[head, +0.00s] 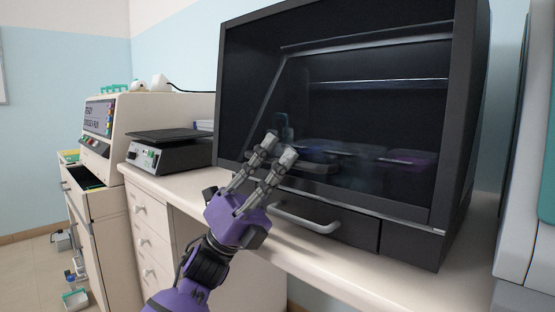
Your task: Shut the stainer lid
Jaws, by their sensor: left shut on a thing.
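The stainer (460,130) is a large black cabinet on the bench. Its dark see-through front, the lid (390,105), spans most of the front face. The lid looks low over the front, but I cannot tell whether it is fully shut. Dim trays show through it. My left gripper (279,147) is in front of the lower left part of this front, its two grey fingers pointing up. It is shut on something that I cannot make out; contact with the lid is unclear. My right gripper is not in view.
A light grey bar handle (306,217) sits on the drawer below the front, right of my left wrist. A hot plate (165,150) and a beige machine (125,125) stand to the left. A white and teal machine (530,215) stands close on the right.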

